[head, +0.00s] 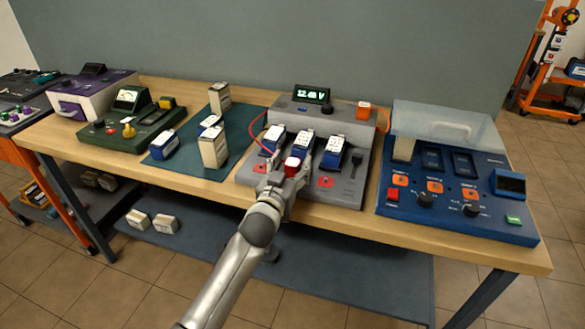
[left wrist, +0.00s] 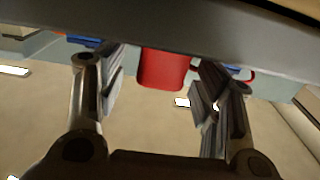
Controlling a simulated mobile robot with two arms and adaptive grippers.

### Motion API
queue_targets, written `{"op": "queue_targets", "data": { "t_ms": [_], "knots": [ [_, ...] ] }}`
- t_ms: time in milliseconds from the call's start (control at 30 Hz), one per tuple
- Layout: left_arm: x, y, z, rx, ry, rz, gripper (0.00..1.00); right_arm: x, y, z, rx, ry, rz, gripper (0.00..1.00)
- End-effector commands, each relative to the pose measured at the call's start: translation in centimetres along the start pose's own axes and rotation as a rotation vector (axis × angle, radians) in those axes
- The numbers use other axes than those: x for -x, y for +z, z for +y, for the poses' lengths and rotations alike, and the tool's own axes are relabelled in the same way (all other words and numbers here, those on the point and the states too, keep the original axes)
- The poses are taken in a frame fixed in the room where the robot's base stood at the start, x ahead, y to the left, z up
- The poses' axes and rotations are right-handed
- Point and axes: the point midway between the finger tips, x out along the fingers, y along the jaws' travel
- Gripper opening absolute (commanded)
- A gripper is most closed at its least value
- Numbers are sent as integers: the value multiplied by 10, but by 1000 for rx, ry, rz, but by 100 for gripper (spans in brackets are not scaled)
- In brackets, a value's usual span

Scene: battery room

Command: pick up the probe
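The probe appears to be the red block (head: 292,163) at the front of the grey tester (head: 340,192); it also shows in the left wrist view (left wrist: 163,70). My left gripper (head: 286,172) is at the tester's front, its fingers on either side of the red block. In the left wrist view my left gripper (left wrist: 162,85) is open, with gaps between the red block and both fingers. The block's lower part is hidden by the gripper in the head view. My right gripper is not in view.
Several blue-and-white batteries (head: 303,147) stand in the tester. A red lead (head: 252,130) loops at its left. A blue charger (head: 455,222) with a clear lid stands right. Batteries stand on a teal mat (head: 240,140) left, beside a green meter (head: 128,122).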

Motion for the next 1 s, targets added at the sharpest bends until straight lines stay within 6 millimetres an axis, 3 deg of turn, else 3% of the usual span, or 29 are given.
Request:
{"op": "queue_targets", "data": {
  "t_ms": [33,367,733,1000],
  "knots": [
    [0,0,0,0,0,0,53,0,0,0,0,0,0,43],
    [0,0,0,0,0,0,11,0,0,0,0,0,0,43],
    [0,-7,0,-1,0,3,11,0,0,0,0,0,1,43],
    [8,-42,4,1,2,4,11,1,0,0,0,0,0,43]
  ]
}}
